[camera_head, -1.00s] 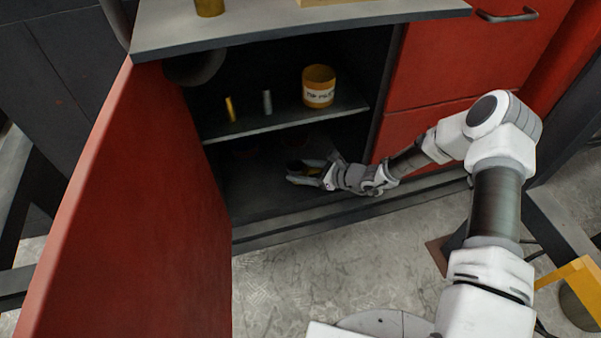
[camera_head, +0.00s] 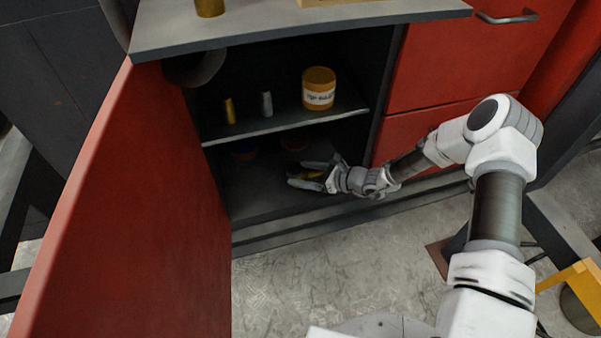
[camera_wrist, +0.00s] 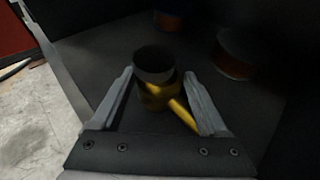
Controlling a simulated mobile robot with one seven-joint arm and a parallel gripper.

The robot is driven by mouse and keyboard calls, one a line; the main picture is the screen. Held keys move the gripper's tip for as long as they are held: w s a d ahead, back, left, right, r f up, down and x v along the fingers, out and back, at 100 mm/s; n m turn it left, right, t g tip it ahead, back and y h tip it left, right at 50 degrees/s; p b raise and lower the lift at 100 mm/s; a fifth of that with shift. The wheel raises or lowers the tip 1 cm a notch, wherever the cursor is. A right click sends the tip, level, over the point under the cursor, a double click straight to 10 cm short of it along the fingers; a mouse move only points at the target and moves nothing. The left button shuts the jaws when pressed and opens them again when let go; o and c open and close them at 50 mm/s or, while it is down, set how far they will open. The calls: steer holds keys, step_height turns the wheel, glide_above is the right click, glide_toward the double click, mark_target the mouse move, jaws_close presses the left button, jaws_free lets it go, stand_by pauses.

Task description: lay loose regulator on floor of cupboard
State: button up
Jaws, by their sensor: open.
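The regulator (camera_wrist: 158,96) is a yellow brass body with a dark round cap and a yellow stem slanting to the lower right. In the wrist view it lies between my spread fingers, with a gap to the left finger; whether the stem touches the right finger I cannot tell. My gripper (camera_head: 308,177) is open, low inside the cupboard under the shelf; it also shows in the wrist view (camera_wrist: 162,100). The regulator appears to rest on the dark cupboard floor (camera_head: 262,200), but its contact is hard to see. In the head view it is mostly hidden by the fingers.
A shelf (camera_head: 285,124) above my gripper carries a yellow pot (camera_head: 319,88), a brass cylinder (camera_head: 230,111) and a grey cylinder (camera_head: 267,104). Dark reddish tins (camera_wrist: 236,56) stand deeper on the floor. The red door (camera_head: 140,210) is open at left. The front floor area is clear.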

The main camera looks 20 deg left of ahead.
steer(key=p+v, duration=0.2)
steer(key=v, duration=0.9)
steer(key=shift+d, duration=0.2)
steer(key=s+d+r+n+g+h, duration=0.1)
steer(key=s+d+r+n+h, duration=0.2)
steer(key=r, duration=0.4)
steer(key=s+d+r+n+g+h, duration=0.1)
steer(key=s+r+n, duration=0.2)
steer(key=r+n, duration=0.35)
steer(key=s+d+r+n+g+h, duration=0.15)
steer(key=r+n, duration=0.25)
steer(key=r, duration=0.4)
steer(key=s+d+r+n+t+h, duration=0.6)
steer(key=s+d+r+n+h, duration=0.15)
steer(key=s+d+r, duration=0.7)
step_height(320, 180, up, 17)
steer(key=s+a+p, duration=0.1)
steer(key=p, duration=1.6)
steer(key=shift+s+a, duration=0.2)
steer(key=shift+s, duration=0.2)
